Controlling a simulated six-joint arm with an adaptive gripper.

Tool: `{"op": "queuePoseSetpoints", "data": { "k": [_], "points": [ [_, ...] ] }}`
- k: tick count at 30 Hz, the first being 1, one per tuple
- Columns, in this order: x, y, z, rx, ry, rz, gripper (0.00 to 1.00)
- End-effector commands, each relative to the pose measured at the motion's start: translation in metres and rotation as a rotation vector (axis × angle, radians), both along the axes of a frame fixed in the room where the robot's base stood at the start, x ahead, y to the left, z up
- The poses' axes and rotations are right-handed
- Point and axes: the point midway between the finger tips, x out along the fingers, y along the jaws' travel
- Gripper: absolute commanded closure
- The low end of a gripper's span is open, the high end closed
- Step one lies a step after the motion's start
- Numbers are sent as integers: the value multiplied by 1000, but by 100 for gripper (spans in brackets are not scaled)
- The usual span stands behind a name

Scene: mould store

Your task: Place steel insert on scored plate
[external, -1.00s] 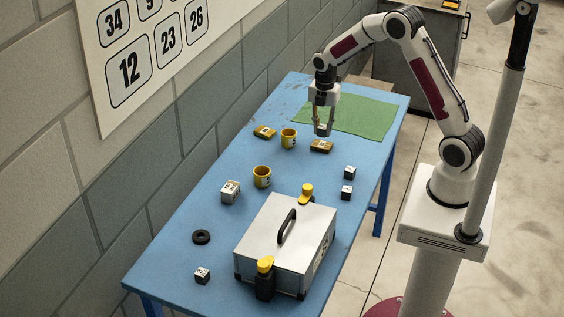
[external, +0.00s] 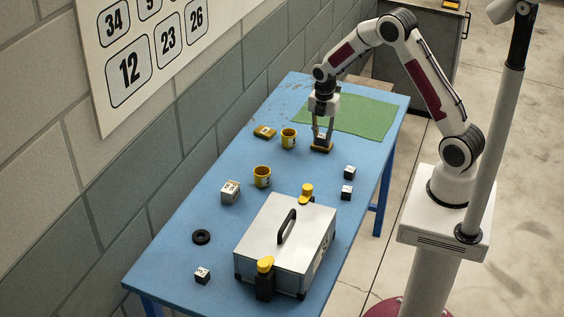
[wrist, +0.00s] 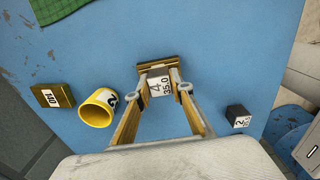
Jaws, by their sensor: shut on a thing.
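My gripper (external: 322,138) is pointing down and shut on a small grey steel insert. In the wrist view the insert (wrist: 160,85) shows a white face marked 4 and 35.0 between the fingertips. A brass-coloured plate, which seems to be the scored plate (wrist: 157,64), lies directly beneath it; its far edge shows past the insert. In the external view this plate (external: 321,149) lies on the blue table under the fingertips. The insert is at or just above the plate; I cannot tell if they touch. Scoring is too small to see.
A yellow mug (external: 289,138) and another brass block (external: 264,132) stand left of the gripper. A green mat (external: 352,117) lies behind. Small dark cubes (external: 349,173) are at front right. A silver case (external: 285,245), second yellow mug (external: 262,176), and black ring (external: 201,237) are nearer.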

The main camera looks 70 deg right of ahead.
Motion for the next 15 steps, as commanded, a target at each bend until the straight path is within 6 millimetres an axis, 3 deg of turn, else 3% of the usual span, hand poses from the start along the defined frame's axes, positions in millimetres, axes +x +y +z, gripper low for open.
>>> {"op": "queuePoseSetpoints", "data": {
  "k": [1, 2, 3, 15],
  "points": [
    [0, 0, -1, 0, 0, 0, 100],
    [0, 0, -1, 0, 0, 0, 70],
    [0, 0, -1, 0, 0, 0, 61],
    [0, 0, 0, 0, 0, 0, 61]
  ]
}}
